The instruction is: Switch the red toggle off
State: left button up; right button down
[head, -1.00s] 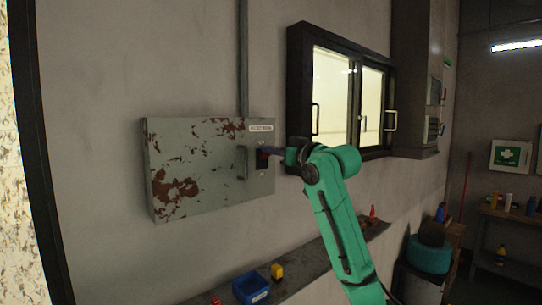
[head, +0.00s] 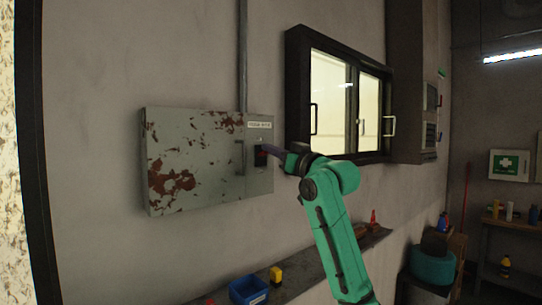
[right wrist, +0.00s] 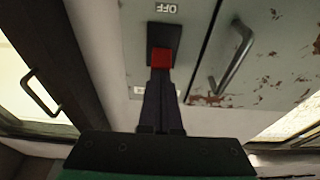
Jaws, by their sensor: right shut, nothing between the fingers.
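The red toggle (right wrist: 161,59) sits on a black switch plate (right wrist: 164,33) on the grey cabinet (head: 190,185). In the right wrist view an upside-down OFF label (right wrist: 166,8) is above the plate, and the red part is at the opposite end. A second label is partly hidden behind my fingers. My right gripper (right wrist: 160,74) is shut and empty, its tips at the toggle's edge; I cannot tell whether they touch. In the head view the right gripper (head: 270,152) reaches the switch from the right and partly covers the toggle. My left gripper is not in view.
The cabinet's door handle (head: 240,157) is just left of the switch. A dark-framed window (head: 298,95) is to the right. A shelf below holds a blue bin (head: 249,290) and a yellow item (head: 276,275). The wall between cabinet and shelf is clear.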

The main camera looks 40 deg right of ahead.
notch_tip(320, 180, down, 2)
jog(key=t+b, duration=0.1)
jog(key=b, duration=0.1)
jog(key=t+b, duration=0.2)
jog(key=b, duration=0.1)
jog(key=shift+s+f+b, duration=0.1)
jog(key=shift+f+b, duration=0.15)
jog(key=shift+b, duration=0.1)
jog(key=shift+r, duration=0.2)
jog(key=shift+f, duration=0.1)
